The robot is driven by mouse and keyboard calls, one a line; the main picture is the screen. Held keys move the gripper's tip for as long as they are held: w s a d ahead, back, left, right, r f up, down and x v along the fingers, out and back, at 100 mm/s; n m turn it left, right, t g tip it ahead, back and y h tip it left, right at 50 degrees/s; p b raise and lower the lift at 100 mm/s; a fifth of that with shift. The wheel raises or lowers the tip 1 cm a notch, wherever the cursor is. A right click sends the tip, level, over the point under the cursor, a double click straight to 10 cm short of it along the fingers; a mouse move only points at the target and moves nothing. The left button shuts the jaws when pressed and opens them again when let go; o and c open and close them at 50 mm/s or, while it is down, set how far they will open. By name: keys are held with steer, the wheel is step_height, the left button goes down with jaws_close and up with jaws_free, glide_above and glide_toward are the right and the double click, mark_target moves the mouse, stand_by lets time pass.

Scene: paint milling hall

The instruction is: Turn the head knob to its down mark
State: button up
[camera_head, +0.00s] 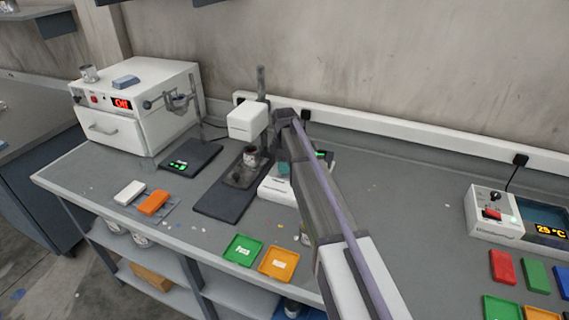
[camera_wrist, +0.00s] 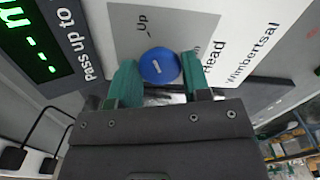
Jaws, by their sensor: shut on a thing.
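The head knob (camera_wrist: 158,64) is a round blue knob with a short white mark, on a grey panel in the wrist view. My gripper (camera_wrist: 158,78) has its two teal fingers on either side of the knob and is shut on it. The word "Up" is printed above and left of the knob, and "Head" to its right. Another label by the right finger is mostly covered. In the head view, the knob is hidden; a teal part of my gripper (camera_head: 284,169) shows over the white control box (camera_head: 276,191).
A green display (camera_wrist: 36,40) showing dashes is left of the knob. A stand with a white head (camera_head: 247,121) and a small pot (camera_head: 250,155) are left of the box. Green (camera_head: 242,250) and orange (camera_head: 278,264) trays lie in front.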

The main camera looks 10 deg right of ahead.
steer(key=m, duration=1.6)
steer(key=shift+m, duration=0.4)
steer(key=m, duration=0.6)
steer(key=o, duration=0.9)
